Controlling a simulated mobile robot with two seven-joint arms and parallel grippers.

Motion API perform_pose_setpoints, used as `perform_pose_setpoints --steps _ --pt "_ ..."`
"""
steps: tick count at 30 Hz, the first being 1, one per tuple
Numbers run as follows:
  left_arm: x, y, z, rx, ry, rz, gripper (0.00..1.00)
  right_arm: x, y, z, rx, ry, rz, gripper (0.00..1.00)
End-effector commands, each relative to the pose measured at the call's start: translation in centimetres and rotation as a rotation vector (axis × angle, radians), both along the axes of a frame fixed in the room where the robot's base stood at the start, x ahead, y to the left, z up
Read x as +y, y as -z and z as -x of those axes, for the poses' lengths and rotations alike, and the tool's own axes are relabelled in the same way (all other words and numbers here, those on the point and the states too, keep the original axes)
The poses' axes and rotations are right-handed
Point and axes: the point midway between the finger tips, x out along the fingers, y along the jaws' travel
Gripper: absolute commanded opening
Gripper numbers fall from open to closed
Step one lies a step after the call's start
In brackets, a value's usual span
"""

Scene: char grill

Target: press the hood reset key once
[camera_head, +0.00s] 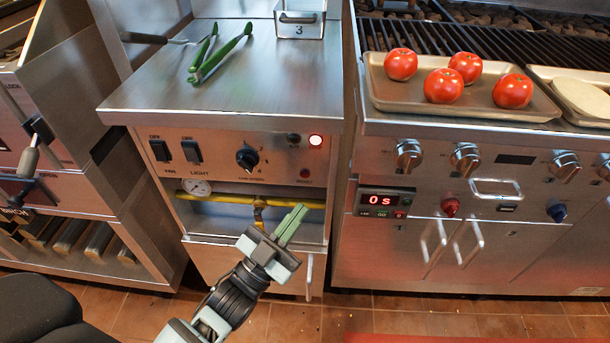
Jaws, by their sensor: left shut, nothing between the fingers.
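The control panel (226,155) is on the front of the steel cabinet in the middle. A small dark red reset key (305,173) sits at its right end, with a small label under it that looks like RESET. My right gripper is not in view.
Two rocker switches (175,150) and a black knob (247,158) share the panel. A yellow pipe (225,199) with a gauge (197,187) runs below. Green tongs (220,52) lie on the top. A tray of tomatoes (385,97) stands on the right.

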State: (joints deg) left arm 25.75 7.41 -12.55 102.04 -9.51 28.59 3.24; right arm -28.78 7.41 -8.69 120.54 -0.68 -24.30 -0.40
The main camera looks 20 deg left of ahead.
Motion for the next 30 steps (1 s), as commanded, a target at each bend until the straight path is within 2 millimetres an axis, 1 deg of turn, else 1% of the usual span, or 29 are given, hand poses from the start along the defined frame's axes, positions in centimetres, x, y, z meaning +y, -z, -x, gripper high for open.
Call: perform_pose_setpoints --steps 3,9,15,21,30 --pt "0.4 0.2 -1.6 -0.001 0.001 0.000 0.00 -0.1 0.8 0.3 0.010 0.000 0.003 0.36" --pt "1.1 0.2 -3.8 0.001 0.001 -0.001 0.00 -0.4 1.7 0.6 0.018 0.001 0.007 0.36" --pt "1.5 0.1 -5.4 0.001 0.000 0.000 0.00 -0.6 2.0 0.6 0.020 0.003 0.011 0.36" --pt "1.7 0.0 -5.9 0.001 0.000 0.001 0.00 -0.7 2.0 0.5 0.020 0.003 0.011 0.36" --pt "1.7 0.0 -5.9 0.001 0.000 0.001 0.00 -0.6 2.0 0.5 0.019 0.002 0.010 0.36"
